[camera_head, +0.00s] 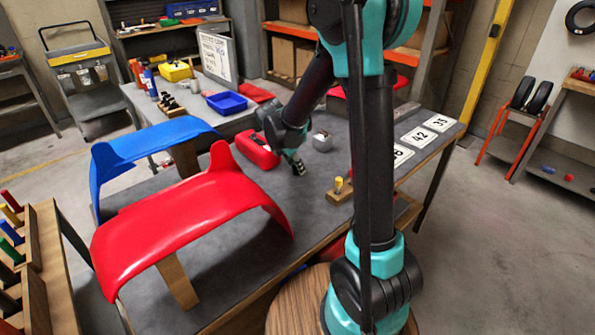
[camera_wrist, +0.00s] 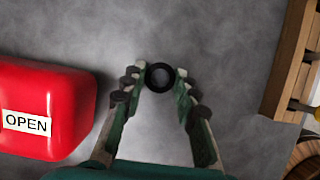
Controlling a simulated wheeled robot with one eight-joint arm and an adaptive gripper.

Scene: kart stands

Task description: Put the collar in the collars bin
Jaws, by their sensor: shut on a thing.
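A small black ring, the collar (camera_wrist: 159,67), sits between the two fingertips of my gripper (camera_wrist: 160,74) in the wrist view. The fingers are shut on its sides, and its round hole faces the camera. In the head view my gripper (camera_head: 298,168) is low over the grey worktable (camera_head: 240,235), right of a red box (camera_head: 257,150). I cannot tell if the collar touches the table. The red box also shows at the left of the wrist view (camera_wrist: 75,105) with an "OPEN" label. I cannot make out a bin labelled for collars.
A wooden block with a yellow-topped peg (camera_head: 340,188) stands right of my gripper. A grey block (camera_head: 322,141) lies behind it. Red (camera_head: 170,212) and blue (camera_head: 140,150) curved panels stand at left. A blue tray (camera_head: 227,102) and numbered cards (camera_head: 420,136) lie farther off.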

